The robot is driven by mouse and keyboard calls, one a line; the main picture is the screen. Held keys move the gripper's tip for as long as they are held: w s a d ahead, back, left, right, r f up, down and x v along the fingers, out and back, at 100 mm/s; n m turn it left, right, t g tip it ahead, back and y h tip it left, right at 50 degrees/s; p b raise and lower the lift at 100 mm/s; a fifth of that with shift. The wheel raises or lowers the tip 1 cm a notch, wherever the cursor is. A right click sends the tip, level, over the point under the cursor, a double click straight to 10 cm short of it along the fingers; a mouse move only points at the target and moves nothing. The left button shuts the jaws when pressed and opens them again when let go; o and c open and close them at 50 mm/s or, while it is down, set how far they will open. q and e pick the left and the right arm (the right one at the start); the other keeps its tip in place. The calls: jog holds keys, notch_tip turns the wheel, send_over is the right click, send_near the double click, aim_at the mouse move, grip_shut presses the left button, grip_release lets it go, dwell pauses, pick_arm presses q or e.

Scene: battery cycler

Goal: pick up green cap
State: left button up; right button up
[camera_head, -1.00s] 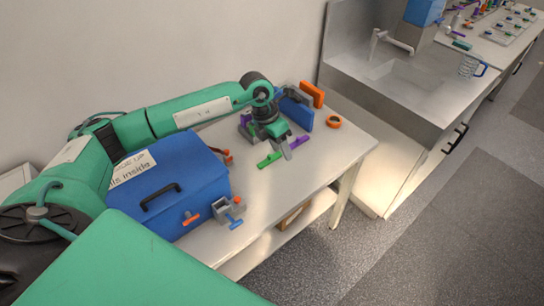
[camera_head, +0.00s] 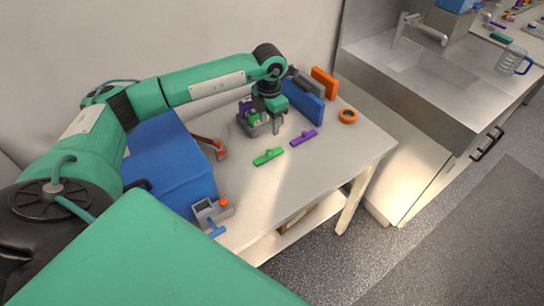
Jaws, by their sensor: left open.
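A green cap (camera_head: 268,157), a slim bar-like piece with a small raised middle, lies on the white table. Another small green part (camera_head: 254,117) shows on a grey block (camera_head: 259,129) farther back, partly hidden by my gripper; I cannot tell its shape. My left gripper (camera_head: 272,124) points down by the right side of the grey block, behind the green cap and apart from it. It is open, and I see nothing held in it. My right gripper is not in view.
A purple bar (camera_head: 304,138) lies right of the green cap. A blue upright block (camera_head: 306,103), an orange block (camera_head: 324,83) and an orange ring (camera_head: 348,116) stand behind. A blue box (camera_head: 165,165) and a grey fixture (camera_head: 211,210) are at left. The front table is clear.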

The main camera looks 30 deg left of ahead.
pick_arm(q)
jog(key=p, duration=0.2)
send_over(268, 151)
jog(key=f, duration=0.7)
jog(key=shift+w+d+f, duration=0.15)
jog(key=shift+w+f, duration=0.05)
jog(key=shift+f, duration=0.2)
jog(key=shift+s+f, duration=0.1)
jog(key=shift+f, duration=0.35)
notch_tip(268, 151, down, 4)
jog(key=shift+r+p, duration=0.15)
jog(key=shift+p, duration=0.8)
jog(key=shift+f, duration=0.45)
jog(key=shift+c, duration=0.3)
grip_shut()
